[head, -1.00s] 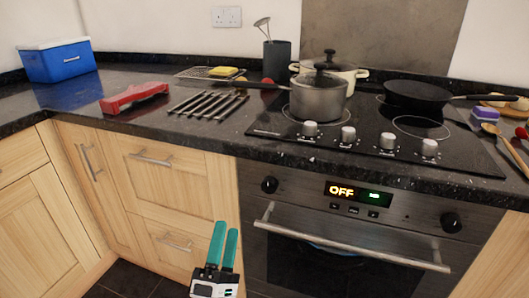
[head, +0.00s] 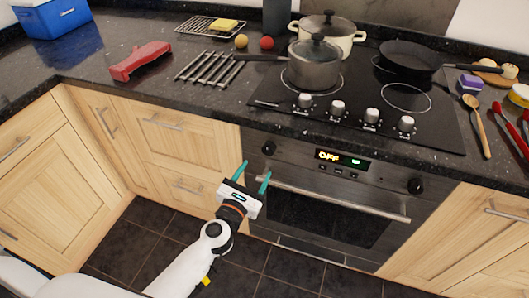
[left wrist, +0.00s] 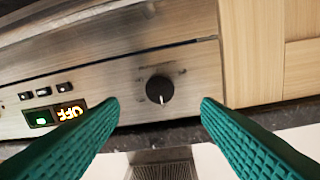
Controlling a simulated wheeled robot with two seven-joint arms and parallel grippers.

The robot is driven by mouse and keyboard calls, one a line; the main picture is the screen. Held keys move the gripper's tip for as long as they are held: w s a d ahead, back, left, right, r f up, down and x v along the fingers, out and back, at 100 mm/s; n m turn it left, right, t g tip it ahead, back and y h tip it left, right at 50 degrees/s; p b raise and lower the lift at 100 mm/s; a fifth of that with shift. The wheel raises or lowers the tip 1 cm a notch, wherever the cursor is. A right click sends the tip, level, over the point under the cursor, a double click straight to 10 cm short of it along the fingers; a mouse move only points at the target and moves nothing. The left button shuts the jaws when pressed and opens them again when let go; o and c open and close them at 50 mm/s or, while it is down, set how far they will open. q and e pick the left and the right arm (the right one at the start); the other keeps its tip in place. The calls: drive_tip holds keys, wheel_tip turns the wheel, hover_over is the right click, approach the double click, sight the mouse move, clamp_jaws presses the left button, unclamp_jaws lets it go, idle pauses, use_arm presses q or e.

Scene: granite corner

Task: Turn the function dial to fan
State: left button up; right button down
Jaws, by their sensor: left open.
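The oven front has a black left dial (head: 268,148) and a black right dial (head: 416,186). Between them the display (head: 341,158) reads OFF. I see no dial markings clear enough to tell which is the function dial. My left gripper (head: 254,173) has its teal fingers spread in front of the panel, just below and left of the left dial. In the left wrist view the left dial (left wrist: 159,89) shows between the two fingertips, its pale pointer mark toward the picture's bottom. The fingers appear apart from it. My right gripper is not in view.
The oven handle (head: 330,199) runs across just below the panel, close to the left gripper. Above, the hob has several silver knobs, a steel pot (head: 314,66) and a black pan (head: 412,56). The floor in front is clear.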

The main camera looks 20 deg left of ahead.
sight(267, 151)
use_arm(q)
drive_tip(key=w, duration=0.7)
drive_tip(key=shift+w+d, duration=0.2)
drive_tip(key=shift+d, duration=0.15)
drive_tip(key=c, duration=1)
drive_tip(key=shift+r, duration=0.1)
